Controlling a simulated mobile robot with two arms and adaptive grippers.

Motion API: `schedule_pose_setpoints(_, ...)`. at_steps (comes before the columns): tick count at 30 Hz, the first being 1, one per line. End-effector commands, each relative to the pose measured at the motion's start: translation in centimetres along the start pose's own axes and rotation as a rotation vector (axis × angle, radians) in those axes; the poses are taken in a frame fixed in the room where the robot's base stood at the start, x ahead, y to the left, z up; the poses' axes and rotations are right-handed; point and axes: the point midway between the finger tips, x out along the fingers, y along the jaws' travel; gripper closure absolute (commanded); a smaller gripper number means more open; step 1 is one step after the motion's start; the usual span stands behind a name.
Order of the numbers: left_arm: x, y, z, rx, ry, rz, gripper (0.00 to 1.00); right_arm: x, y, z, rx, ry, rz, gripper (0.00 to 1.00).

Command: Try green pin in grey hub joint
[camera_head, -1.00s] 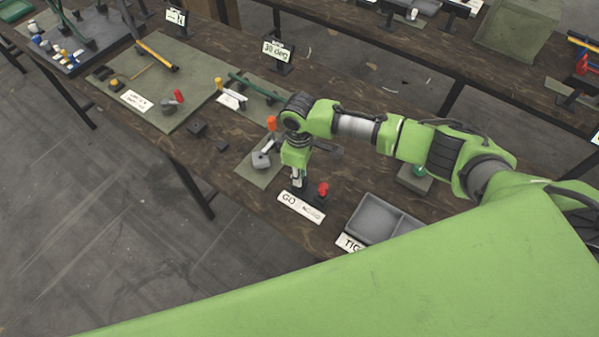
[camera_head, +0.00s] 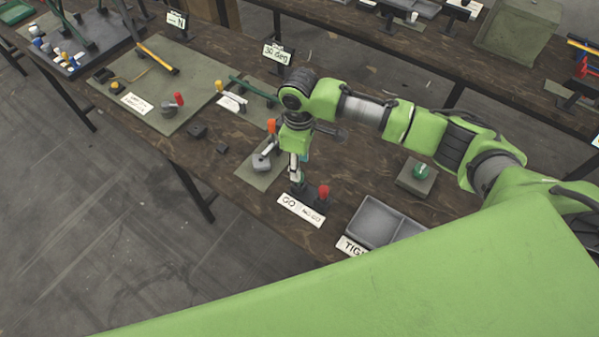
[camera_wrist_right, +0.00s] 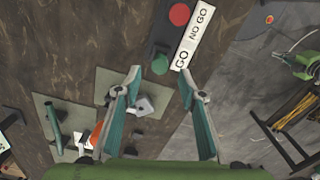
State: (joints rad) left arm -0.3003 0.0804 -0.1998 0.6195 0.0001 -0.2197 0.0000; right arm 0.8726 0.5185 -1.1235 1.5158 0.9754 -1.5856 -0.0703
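The green pin (camera_wrist_right: 160,64) stands in a dark block beside the red pin (camera_wrist_right: 179,14) and the GO / NO GO label (camera_wrist_right: 193,36). My right gripper (camera_wrist_right: 162,79) is open, with the green pin just beyond and between its fingertips; no contact shows. In the head view my right gripper (camera_head: 296,176) points down over the block and hides the green pin, while the red pin (camera_head: 323,191) shows. A grey hub joint (camera_head: 261,161) sits on a small green mat left of the gripper. It shows in the wrist view (camera_wrist_right: 147,104) too, near the left finger. My left gripper is out of view.
A grey divided tray (camera_head: 375,222) lies right of the gauge block. A box with a green knob (camera_head: 420,171) stands behind it. An orange handle (camera_head: 271,126) rises near the hub mat. Small dark blocks (camera_head: 197,132) lie further left. The table's front edge is close to the gauge.

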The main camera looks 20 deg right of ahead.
Motion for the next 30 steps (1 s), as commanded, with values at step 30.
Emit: schedule_pose_setpoints(30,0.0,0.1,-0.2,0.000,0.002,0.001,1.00,-4.7,0.0,0.0,0.001,0.000,-0.001,0.63)
